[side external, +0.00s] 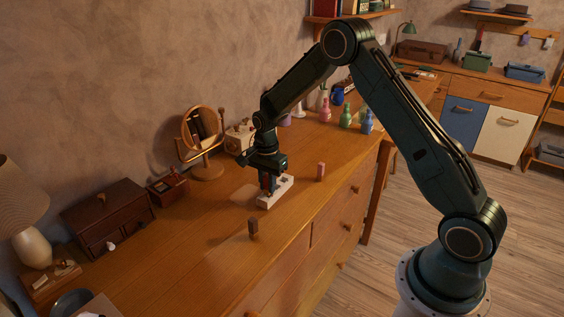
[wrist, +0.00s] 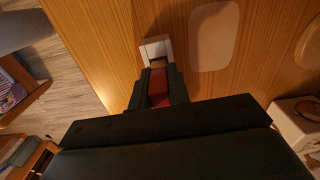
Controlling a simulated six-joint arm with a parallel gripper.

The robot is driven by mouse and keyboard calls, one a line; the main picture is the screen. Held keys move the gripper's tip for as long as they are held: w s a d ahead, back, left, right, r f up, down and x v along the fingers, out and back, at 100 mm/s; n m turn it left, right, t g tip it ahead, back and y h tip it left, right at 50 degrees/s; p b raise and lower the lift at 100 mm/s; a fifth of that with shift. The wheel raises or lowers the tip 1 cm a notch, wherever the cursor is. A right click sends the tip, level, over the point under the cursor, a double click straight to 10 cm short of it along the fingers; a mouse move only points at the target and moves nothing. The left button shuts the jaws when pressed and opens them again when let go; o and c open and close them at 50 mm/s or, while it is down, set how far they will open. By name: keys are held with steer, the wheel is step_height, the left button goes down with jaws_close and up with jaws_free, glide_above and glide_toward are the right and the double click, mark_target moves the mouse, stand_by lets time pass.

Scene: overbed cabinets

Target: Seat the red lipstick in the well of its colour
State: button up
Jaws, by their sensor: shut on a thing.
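The red lipstick (wrist: 158,88) is between the fingers of my gripper (wrist: 160,93) in the wrist view, with a tan end showing beyond it. In the side view my gripper (side external: 267,184) points down at the white block (side external: 284,187) on the wooden dresser top. The block's end (wrist: 154,46) shows just past the fingers in the wrist view. The fingers hide much of the block and its wells. I cannot tell whether the lipstick's lower end is above a well or inside one.
A pink lipstick (side external: 321,171) stands right of the block, and a dark brown one (side external: 253,228) stands in front of it. A round mirror (side external: 202,130), a small box (side external: 168,187) and coloured bottles (side external: 346,117) stand farther back. The dresser's front strip is mostly clear.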

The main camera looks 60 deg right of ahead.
steer(key=shift+f, duration=0.65)
steer(key=o, duration=0.9)
steer(key=shift+r, duration=0.1)
step_height(320, 180, up, 13)
steer(key=shift+r, duration=0.35)
stand_by(0.6)
